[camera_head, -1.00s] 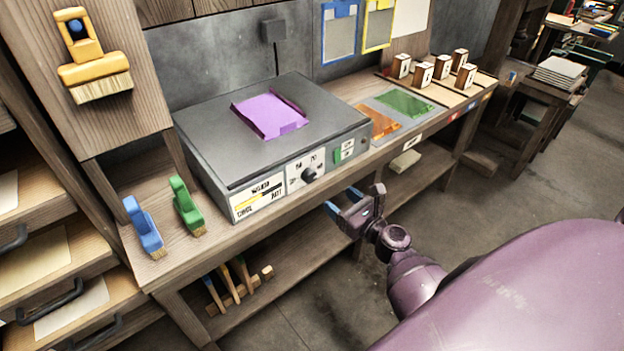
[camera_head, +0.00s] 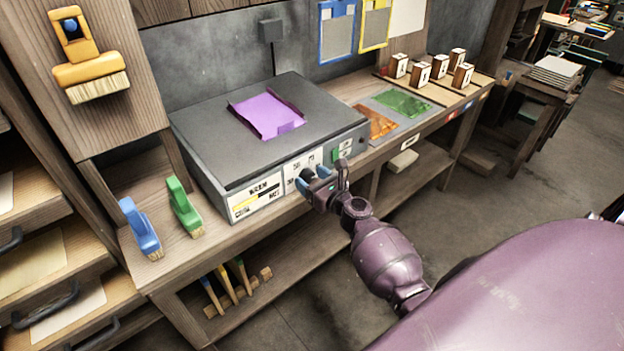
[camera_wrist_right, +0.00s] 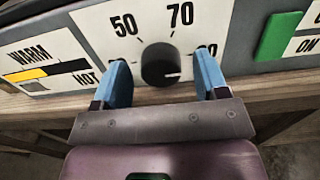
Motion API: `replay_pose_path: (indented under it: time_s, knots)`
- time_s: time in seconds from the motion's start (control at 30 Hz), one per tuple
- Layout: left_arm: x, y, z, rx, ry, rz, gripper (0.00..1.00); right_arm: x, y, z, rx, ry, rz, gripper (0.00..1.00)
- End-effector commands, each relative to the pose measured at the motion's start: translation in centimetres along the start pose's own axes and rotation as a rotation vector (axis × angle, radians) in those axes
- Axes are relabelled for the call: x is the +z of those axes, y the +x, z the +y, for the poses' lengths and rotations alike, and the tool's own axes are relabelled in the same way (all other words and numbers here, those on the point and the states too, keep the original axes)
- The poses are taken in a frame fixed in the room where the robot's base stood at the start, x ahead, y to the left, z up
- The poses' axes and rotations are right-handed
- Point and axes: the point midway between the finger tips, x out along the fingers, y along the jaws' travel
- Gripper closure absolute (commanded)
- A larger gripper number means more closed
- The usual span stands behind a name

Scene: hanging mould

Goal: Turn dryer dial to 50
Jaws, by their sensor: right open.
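The dryer (camera_head: 215,185) is a grey box on the bench with a white dial plate (camera_head: 294,168) on its front. In the right wrist view the black round dial (camera_wrist_right: 160,62) sits below the printed 50 (camera_wrist_right: 124,25) and 70 (camera_wrist_right: 182,15). Its white pointer mark points right, toward a number partly hidden by a finger. My right gripper (camera_head: 313,180) is open, with its blue fingers on either side of the dial; in the right wrist view (camera_wrist_right: 162,78) gaps show between fingers and dial. My left gripper is out of view.
A purple sheet (camera_head: 267,115) lies on the dryer top. A green switch (camera_wrist_right: 278,36) is right of the dial plate, and a warm/hot gauge (camera_wrist_right: 48,72) is left. Blue (camera_head: 142,228) and green (camera_head: 184,208) brushes stand on the bench at left.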

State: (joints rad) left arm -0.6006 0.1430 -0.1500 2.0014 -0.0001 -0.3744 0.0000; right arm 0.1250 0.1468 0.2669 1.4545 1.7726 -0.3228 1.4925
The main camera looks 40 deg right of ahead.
Motion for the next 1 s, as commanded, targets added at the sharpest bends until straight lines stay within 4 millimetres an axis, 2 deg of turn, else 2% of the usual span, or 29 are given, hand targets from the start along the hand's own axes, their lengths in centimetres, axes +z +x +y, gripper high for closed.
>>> replay_pose_path:
  time_s: [0.27, 0.57, 0.83, 1.0]
  knots:
    - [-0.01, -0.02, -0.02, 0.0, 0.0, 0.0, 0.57, 0.02, 0.09, -0.01, 0.0, 0.0, 0.0, 0.34]
    - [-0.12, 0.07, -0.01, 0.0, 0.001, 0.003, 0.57, 0.01, 0.07, 0.0, 0.0, 0.0, 0.0, 0.8]
    - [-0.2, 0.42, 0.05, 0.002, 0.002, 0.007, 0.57, -0.06, 0.05, 0.02, 0.0, -0.027, 0.0, 0.81]
    - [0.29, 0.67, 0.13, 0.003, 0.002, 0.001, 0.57, -0.2, 0.04, 0.04, 0.0, -0.101, 0.001, 0.81]
